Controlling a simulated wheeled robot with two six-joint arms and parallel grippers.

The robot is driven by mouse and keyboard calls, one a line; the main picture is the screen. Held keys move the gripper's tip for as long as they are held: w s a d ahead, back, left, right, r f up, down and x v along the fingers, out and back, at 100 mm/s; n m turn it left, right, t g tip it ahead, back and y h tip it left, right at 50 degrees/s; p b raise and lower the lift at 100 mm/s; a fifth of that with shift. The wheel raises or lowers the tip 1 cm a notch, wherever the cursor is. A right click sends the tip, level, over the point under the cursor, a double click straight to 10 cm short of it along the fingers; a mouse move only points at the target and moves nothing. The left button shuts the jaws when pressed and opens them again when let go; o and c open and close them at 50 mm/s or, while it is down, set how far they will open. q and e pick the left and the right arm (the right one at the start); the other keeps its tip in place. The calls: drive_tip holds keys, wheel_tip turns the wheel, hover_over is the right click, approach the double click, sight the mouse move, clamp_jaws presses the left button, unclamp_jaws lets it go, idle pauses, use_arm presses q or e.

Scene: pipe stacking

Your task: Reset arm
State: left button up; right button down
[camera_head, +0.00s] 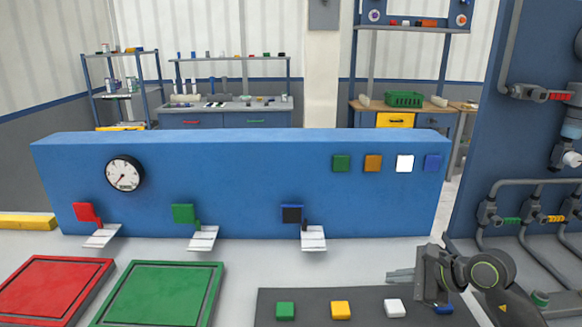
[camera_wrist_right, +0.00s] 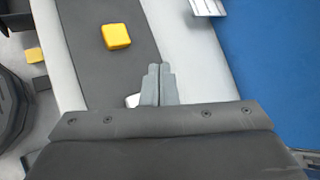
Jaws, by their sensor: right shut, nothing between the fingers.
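My right gripper (camera_head: 390,276) is in the head view at the lower right, above the dark grey strip (camera_head: 267,300). Its fingers point left and are closed together with nothing between them. In the right wrist view its closed fingertips (camera_wrist_right: 158,72) lie over the strip's edge. On the strip sit a green block (camera_head: 285,311), a yellow block (camera_head: 340,310), a white block (camera_head: 394,308) and a blue block (camera_head: 444,308). The fingers partly hide the white block (camera_wrist_right: 132,100) in the wrist view, where the yellow block (camera_wrist_right: 116,36) lies clear. My left gripper is not in view.
A blue panel (camera_head: 250,185) stands behind the strip, with a round gauge (camera_head: 124,173), coloured squares and small metal ledges. A red pad (camera_head: 50,290) and a green pad (camera_head: 157,293) lie at the left. A blue wall with pipes (camera_head: 540,185) stands at the right.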

drive_tip(key=s+a+r+m+t+y, duration=0.4)
drive_tip(key=a+r+m+y, duration=0.1)
drive_tip(key=a+r+y, duration=0.1)
drive_tip(key=s+d+r+m+t+h, duration=0.15)
drive_tip(key=d+m+t+h, duration=0.3)
drive_tip(key=m, duration=0.55)
drive_tip(key=s+d+r+m+t+h, duration=0.1)
drive_tip(key=d+r+m+t+h, duration=0.15)
drive_tip(key=m+t, duration=0.5)
drive_tip(key=s+d+f+m+g+h, duration=0.3)
drive_tip(key=d+f+m+g+h, duration=0.25)
drive_tip(key=m, duration=0.45)
drive_tip(key=s+d+f+m+g+h, duration=0.2)
drive_tip(key=s+d+f+m+h, duration=0.15)
drive_tip(key=f+m+h, duration=0.55)
drive_tip(key=s+a+f+m+g+y, duration=0.3)
drive_tip(key=s+f+m+g, duration=0.35)
drive_tip(key=s, duration=0.45)
drive_tip(key=s+a+f+m+g+y, duration=0.4)
drive_tip(key=s+f+m+g, duration=0.15)
drive_tip(key=s+f, duration=0.35)
wheel_tip(320, 180, down, 21)
drive_tip(key=d+g+p, duration=0.1)
drive_tip(key=d+g, duration=0.1)
drive_tip(key=s+a+f+g+p, duration=0.1)
drive_tip(key=s+f, duration=1.4)
drive_tip(key=shift+s+f+n, duration=0.35)
drive_tip(key=shift+s+f, duration=0.05)
